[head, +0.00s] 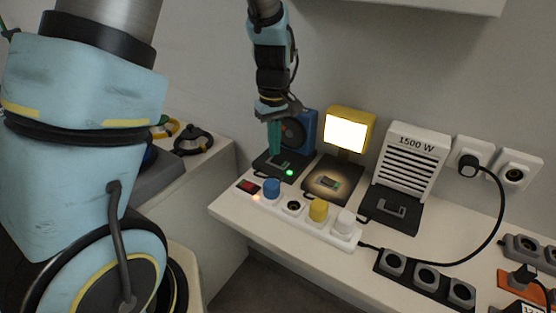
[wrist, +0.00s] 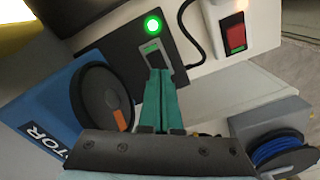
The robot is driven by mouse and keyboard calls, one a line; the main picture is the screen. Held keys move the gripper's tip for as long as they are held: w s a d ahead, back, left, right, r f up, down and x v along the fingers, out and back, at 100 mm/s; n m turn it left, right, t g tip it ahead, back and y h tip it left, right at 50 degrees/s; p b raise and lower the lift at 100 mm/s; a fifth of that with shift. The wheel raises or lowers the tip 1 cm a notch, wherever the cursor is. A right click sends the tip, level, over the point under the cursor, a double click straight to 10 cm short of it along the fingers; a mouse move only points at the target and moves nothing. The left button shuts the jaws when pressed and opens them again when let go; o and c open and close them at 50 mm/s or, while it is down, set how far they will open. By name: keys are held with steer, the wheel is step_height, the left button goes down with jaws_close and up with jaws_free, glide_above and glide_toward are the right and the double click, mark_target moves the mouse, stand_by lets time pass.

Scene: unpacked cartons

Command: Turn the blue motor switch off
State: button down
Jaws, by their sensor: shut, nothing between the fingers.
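The blue motor (head: 309,120) stands at the back left of the bench, with a black disc on its front. In the wrist view the motor (wrist: 50,110) shows the word MOTOR and an orange mark on its disc. My gripper (head: 275,151) points down over this plate. Its teal fingertips (wrist: 159,72) are together and empty, at the switch's near end; I cannot tell whether they touch.
A lit yellow lamp (head: 348,130) and a white 1500 W heater (head: 412,155) stand to the right. A white power strip (head: 293,207) with blue, yellow and white plugs lies in front. Its red switch (wrist: 235,38) is close by. A black cable (head: 485,235) loops at the right.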

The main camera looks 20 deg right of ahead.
mark_target(275, 159)
steer(key=shift+f+b, duration=0.5)
steer(key=shift+f, duration=0.45)
stand_by(0.3)
steer(key=shift+r, duration=0.2)
step_height(275, 159, up, 7)
steer(key=p, duration=0.6)
steer(key=shift+p, duration=0.3)
steer(key=shift+f, duration=0.15)
steer(key=s+a+r+m, duration=0.1)
steer(key=s+a+r, duration=0.1)
steer(key=a, duration=1)
steer(key=s+a+r+m+t, duration=0.1)
steer(key=a+r, duration=0.3)
steer(key=a, duration=0.9)
steer(key=shift+s+a+r+m+t, duration=0.3)
steer(key=shift+s+m, duration=0.1)
steer(key=shift+m, duration=0.1)
